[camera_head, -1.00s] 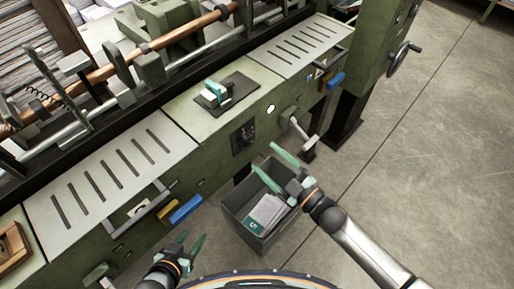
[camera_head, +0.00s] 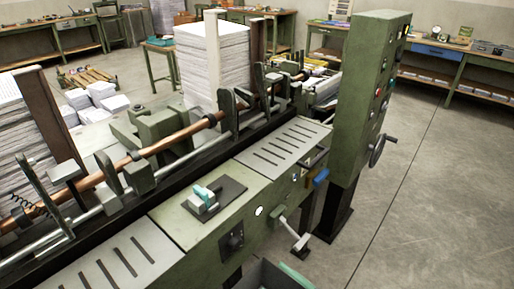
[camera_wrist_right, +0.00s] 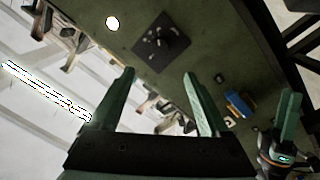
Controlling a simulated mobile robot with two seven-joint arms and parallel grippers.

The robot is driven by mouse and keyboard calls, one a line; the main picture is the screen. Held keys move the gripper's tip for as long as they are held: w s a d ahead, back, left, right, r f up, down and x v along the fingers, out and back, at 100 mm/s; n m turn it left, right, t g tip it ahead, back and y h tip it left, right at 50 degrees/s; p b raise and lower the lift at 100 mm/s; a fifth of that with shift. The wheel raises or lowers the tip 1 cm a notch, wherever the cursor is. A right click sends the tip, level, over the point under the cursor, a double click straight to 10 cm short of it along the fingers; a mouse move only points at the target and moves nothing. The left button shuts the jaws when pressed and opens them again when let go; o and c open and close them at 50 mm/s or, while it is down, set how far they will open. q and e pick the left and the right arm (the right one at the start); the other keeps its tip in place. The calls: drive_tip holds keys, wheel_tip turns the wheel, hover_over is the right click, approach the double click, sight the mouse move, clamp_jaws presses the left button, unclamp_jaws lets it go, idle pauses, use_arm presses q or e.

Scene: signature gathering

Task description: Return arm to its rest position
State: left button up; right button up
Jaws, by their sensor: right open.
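My right gripper (camera_wrist_right: 160,73) is open and empty in the right wrist view, its two green fingers spread apart. It faces the green machine side with a dark switch panel (camera_wrist_right: 160,40).
The long green machine (camera_head: 175,222) crosses the head view, with a small teal-and-white device (camera_head: 205,198) on a dark pad. A tall green cabinet (camera_head: 362,100) stands at right. A lever (camera_head: 292,235) and blue handle (camera_head: 321,177) stick out. The floor at right is clear.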

drive_tip(key=s+d+f+m+g+h+p, duration=0.2)
drive_tip(key=s+d+f+m+g+h, duration=0.2)
drive_tip(key=s+d+f+m+h, duration=0.4)
drive_tip(key=s+f+m+h, duration=0.1)
drive_tip(key=s+m+h, duration=0.1)
drive_tip(key=m, duration=0.4)
drive_tip(key=shift+s+d+f+g, duration=0.25)
drive_tip(key=shift+s+f+g, duration=0.05)
drive_tip(key=shift+s, duration=0.6)
